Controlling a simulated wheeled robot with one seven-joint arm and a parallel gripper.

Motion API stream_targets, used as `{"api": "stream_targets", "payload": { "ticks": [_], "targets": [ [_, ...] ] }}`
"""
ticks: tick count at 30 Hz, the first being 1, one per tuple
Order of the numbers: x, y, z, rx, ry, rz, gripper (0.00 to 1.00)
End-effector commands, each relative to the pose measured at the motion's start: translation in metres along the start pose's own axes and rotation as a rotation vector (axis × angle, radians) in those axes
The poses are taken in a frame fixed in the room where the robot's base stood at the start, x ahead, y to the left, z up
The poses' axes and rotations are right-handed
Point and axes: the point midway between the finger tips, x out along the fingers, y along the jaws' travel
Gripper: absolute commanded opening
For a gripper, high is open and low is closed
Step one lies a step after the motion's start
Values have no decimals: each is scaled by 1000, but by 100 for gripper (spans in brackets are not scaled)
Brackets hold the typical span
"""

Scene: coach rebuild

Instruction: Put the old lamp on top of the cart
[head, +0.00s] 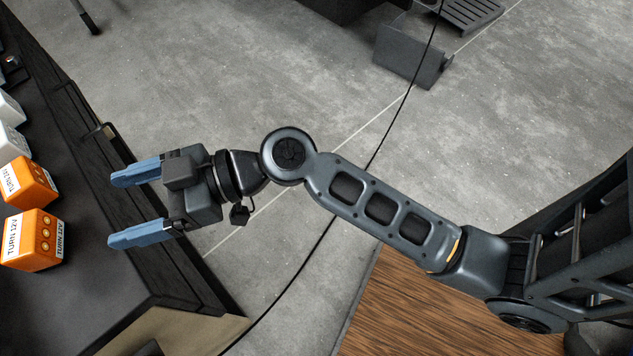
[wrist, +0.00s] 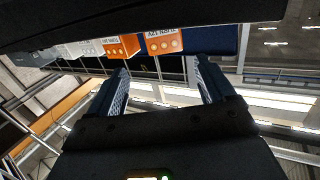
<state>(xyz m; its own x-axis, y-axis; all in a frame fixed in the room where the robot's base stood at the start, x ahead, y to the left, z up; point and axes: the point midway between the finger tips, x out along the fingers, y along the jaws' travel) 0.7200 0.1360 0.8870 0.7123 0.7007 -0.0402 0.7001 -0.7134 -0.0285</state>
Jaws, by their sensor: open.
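No thing in either view can be told for sure as the old lamp or as the cart. My gripper (head: 112,210) is open and empty, its two blue fingers pointing left over the edge of a dark-topped bench (head: 90,290). Beyond the fingertips stand two orange boxes, a nearer one (head: 33,240) marked "TURN 12V" and a farther one (head: 28,183). The fingers are apart from both. In the wrist view my gripper (wrist: 160,66) is open, with the orange boxes (wrist: 164,42) above the fingertips, apparently upside down.
White boxes (head: 10,143) stand in line behind the orange ones, partly cut off. A handle (head: 103,131) sticks out from the bench side. A wood-grain surface (head: 440,315) lies below my arm. A dark grey open box (head: 411,55) stands on the floor at the back.

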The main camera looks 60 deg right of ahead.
Motion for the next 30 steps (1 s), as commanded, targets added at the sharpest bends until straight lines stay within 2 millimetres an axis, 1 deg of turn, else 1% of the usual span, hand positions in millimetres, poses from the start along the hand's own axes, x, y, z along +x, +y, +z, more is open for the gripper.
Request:
{"api": "stream_targets", "payload": {
  "ticks": [1,2,5,6,8,9,11,12,13,14,15,17,18,20,21,25,27,30],
  "targets": [
    [-11,-2,15,25,-35,39,83],
    [-19,-2,23,40,-56,68,83],
    [-52,-5,52,93,-132,190,83],
    [-67,-7,63,112,-161,244,83],
    [-92,-10,76,137,-198,324,83],
    [-109,-13,83,148,-219,376,83],
    [-134,-19,90,162,-243,448,83],
    [-150,-23,93,167,-256,494,83],
    [-162,-26,95,169,-264,526,83],
    [-174,-30,95,170,-269,558,83],
    [-190,-35,94,169,-276,597,83],
    [-213,-43,91,165,-280,649,83],
    [-227,-49,87,161,-280,679,83],
    [-247,-59,79,150,-276,717,83],
    [-259,-66,72,142,-269,738,83],
    [-287,-87,48,118,-247,772,83],
    [-296,-97,37,108,-234,777,83],
    [-304,-106,24,99,-218,776,83]
  ]
}}
